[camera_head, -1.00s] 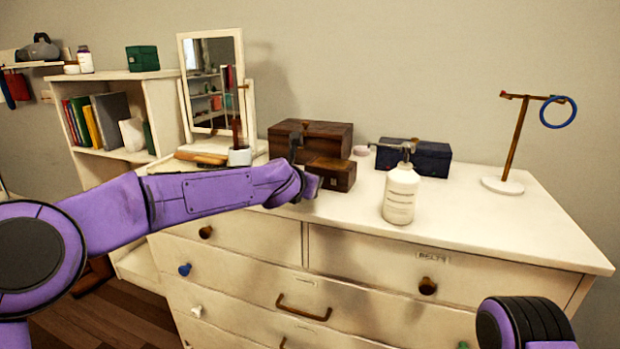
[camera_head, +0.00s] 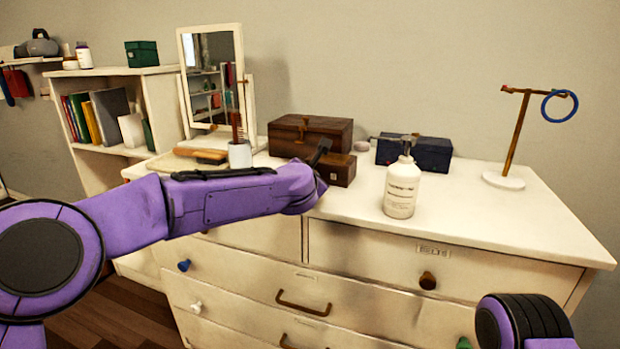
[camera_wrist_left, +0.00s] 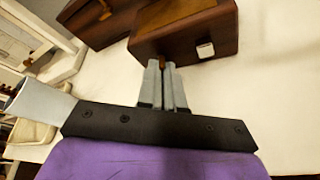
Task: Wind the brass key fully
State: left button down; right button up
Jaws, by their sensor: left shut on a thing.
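A small dark wooden box (camera_head: 338,172) stands on the white dresser, in front of a larger wooden box (camera_head: 312,136). In the left wrist view the small box (camera_wrist_left: 215,30) shows a pale square plate on its side. A bit of brass, the key (camera_wrist_left: 162,62), shows at the small box's side, between my fingertips; most of it is hidden. My left gripper (camera_head: 322,150) is at the small box, and in the left wrist view its fingers (camera_wrist_left: 162,68) are nearly together, shut on the key. My right gripper is out of view; only part of my right arm shows.
A white pump bottle (camera_head: 401,190) stands right of the small box, with a dark blue box (camera_head: 428,154) behind it. A mirror (camera_head: 213,78), a white cup (camera_head: 240,154) and a brush (camera_head: 202,155) are at the left. A stand with a blue ring (camera_head: 560,106) is far right.

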pick_arm(q)
jog(key=c, duration=1.3)
grip_release()
jog(key=b+v, duration=0.1)
jog(key=v, duration=0.9)
jog(key=shift+s, duration=0.35)
